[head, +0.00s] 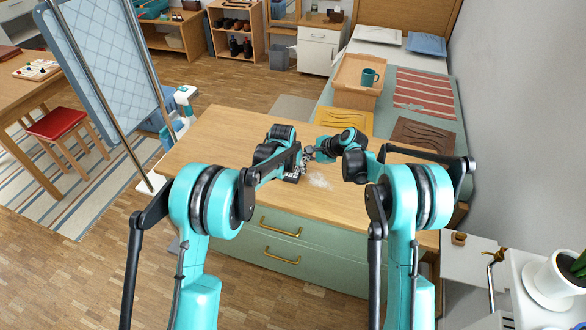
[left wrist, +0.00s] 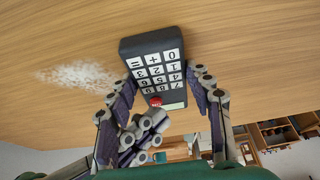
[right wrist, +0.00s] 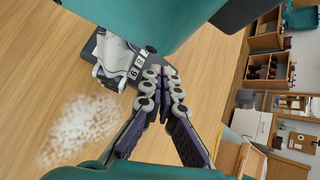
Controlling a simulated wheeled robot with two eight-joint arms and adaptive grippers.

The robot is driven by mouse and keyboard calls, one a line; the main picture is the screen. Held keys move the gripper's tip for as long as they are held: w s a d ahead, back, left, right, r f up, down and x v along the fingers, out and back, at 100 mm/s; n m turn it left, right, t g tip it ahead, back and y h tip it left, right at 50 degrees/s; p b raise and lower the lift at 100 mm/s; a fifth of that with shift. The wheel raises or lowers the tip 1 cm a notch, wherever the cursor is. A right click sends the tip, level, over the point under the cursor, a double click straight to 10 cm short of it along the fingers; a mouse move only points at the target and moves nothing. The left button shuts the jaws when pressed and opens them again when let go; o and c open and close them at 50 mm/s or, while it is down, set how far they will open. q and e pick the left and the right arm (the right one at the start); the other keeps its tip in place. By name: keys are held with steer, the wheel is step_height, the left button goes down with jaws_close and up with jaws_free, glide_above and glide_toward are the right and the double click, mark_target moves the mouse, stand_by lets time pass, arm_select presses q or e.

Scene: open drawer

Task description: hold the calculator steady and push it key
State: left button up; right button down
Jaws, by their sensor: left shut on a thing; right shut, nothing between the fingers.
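The dark calculator (left wrist: 126,46) with white keys lies on the wooden desk; in the left wrist view it has a red key (left wrist: 155,101) near its pale display. It shows small and partly covered in the head view (head: 291,179). My left gripper (left wrist: 163,88) is shut on the calculator, with a finger along each side. My right gripper (right wrist: 161,74) is shut and empty. Its fingertips also show in the left wrist view (left wrist: 150,122), close to the red key; I cannot tell whether they touch it. In the right wrist view, my left gripper hides most of the calculator (right wrist: 90,46).
The desk (head: 222,135) is otherwise bare except for a whitish patch (head: 319,181) beside the calculator. Drawers with brass handles (head: 281,227) are below. A bed with a wooden tray (head: 345,72) and a teal mug (head: 370,77) stands behind.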

steer(key=shift+r, duration=2.8)
arm_select(q)
steer(key=o, duration=1.3)
